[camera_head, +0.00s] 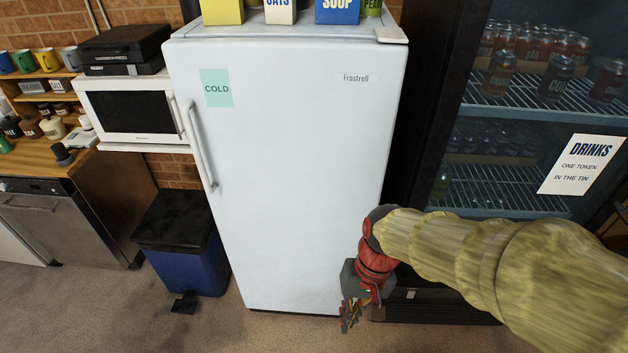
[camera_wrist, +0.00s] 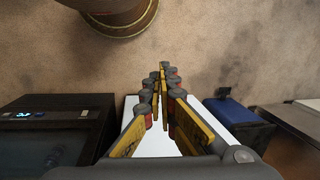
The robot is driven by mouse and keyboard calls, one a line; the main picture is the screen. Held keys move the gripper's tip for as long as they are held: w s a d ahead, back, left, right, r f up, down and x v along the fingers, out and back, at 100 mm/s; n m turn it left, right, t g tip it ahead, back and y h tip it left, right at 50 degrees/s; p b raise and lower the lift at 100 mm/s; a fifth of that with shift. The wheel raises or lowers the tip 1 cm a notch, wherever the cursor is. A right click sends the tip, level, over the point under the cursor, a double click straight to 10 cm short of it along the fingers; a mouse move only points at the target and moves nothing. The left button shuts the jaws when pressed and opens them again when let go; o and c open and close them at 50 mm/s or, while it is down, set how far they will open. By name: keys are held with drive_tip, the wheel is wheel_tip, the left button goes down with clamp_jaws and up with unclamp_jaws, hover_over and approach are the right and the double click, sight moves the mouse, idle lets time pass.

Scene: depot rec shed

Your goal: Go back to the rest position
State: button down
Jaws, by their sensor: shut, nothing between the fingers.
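My gripper (camera_head: 350,318) hangs low in front of the lower right of the white fridge, at the end of my yellow-sleeved arm. In the wrist view its fingers (camera_wrist: 164,72) come together at the tips with nothing between them. The fridge (camera_head: 290,170) stands upright with its door shut. Part of its white surface (camera_wrist: 152,143) shows behind the fingers in the wrist view. I cannot tell the exact gap between gripper and fridge door.
A glass-fronted drinks cabinet (camera_head: 500,208) stands right of the fridge, behind my arm. A blue bin (camera_head: 190,262) with a black lid and pedal stands left of it. A white microwave (camera_head: 130,110) is farther left, by a wooden counter (camera_head: 40,158). Carpet (camera_head: 130,315) in front is clear.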

drive_tip(key=s+d+r+t+h, duration=0.2)
drive_tip(key=d+r+t, duration=0.5)
drive_tip(key=d+r, duration=0.4)
wheel_tip(320, 180, up, 4)
drive_tip(key=shift+s+d+r, duration=0.2)
drive_tip(key=shift+s+d, duration=0.1)
drive_tip(key=shift+s, duration=0.15)
